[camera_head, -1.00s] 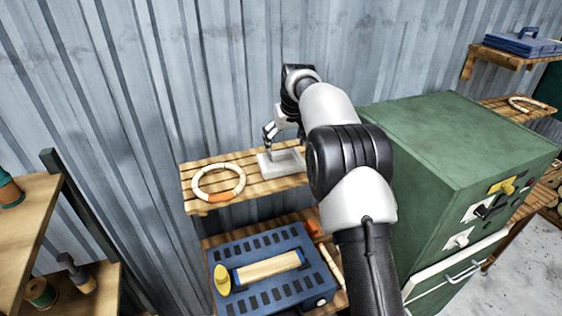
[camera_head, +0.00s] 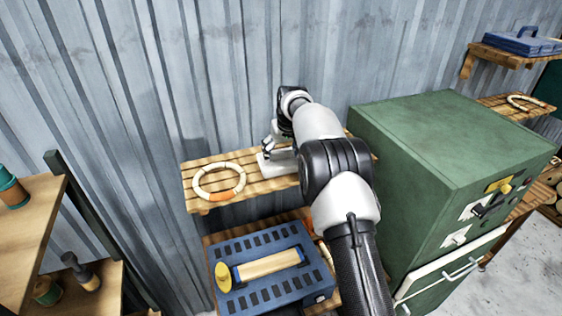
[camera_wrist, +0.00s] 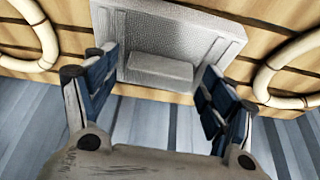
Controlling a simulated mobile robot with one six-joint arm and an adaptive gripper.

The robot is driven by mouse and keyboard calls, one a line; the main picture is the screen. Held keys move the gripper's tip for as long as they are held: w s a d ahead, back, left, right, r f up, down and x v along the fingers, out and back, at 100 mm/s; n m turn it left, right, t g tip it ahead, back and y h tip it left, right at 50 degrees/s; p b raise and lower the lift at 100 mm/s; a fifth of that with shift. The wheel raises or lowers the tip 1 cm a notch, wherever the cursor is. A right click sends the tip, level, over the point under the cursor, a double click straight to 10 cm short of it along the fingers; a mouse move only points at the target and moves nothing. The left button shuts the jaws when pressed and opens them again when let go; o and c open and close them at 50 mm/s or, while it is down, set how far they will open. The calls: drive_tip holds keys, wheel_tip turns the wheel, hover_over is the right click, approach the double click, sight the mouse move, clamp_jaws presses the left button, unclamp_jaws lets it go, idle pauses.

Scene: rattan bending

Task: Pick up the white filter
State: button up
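The white filter (camera_head: 283,166) is a pale square plate on a slatted wooden shelf, partly behind my arm in the head view. In the wrist view the filter (camera_wrist: 190,42) shows a mesh-textured face, a raised rim and a small raised block in its middle. My gripper (camera_head: 270,146) is just above the filter, pointing down. In the wrist view my gripper (camera_wrist: 157,88) is open, its blue-padded fingers apart on either side of the block. Nothing is between the pads; whether a fingertip touches the plate I cannot tell.
A pale ring with an orange band (camera_head: 219,181) lies left of the filter. The wrist view shows another ring (camera_wrist: 290,75) on the filter's other side. A corrugated wall (camera_head: 230,70) stands close behind. A green cabinet (camera_head: 450,140) stands right; a blue slotted box (camera_head: 265,290) sits below.

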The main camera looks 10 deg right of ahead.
drive_tip(key=c, duration=0.9)
drive_tip(key=shift+r, duration=0.15)
